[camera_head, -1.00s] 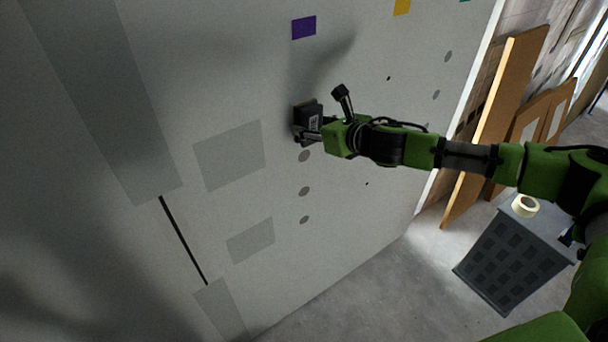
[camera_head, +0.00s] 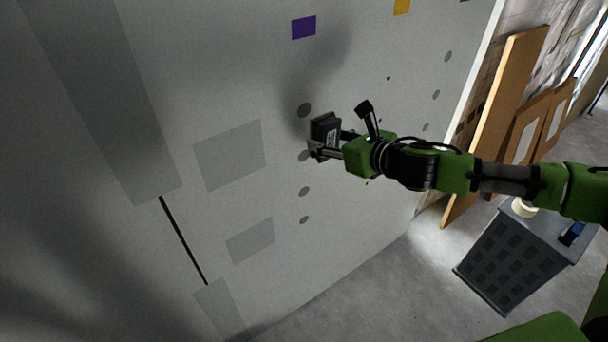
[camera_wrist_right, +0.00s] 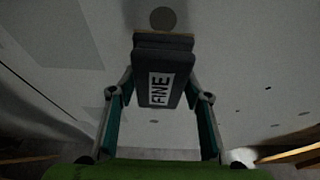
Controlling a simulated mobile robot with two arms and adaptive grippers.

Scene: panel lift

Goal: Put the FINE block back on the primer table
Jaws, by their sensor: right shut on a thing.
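The FINE block (camera_head: 326,134) is a dark sanding block with a tan edge. My right gripper (camera_head: 328,146) is shut on it and holds it close in front of the grey wall panel; I cannot tell if it touches. In the right wrist view the block (camera_wrist_right: 162,80) shows its white FINE label between the two fingers of the gripper (camera_wrist_right: 163,100). A grey crate-like stand (camera_head: 515,255) at the lower right may be the primer table. My left gripper is not in view.
The wall panel (camera_head: 110,255) fills the left and middle, with patches and round grey spots. A roll of tape (camera_head: 524,208) and a blue item (camera_head: 571,234) sit on the stand. Brown boards (camera_head: 497,125) lean behind it. Bare floor (camera_head: 390,295) lies in front.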

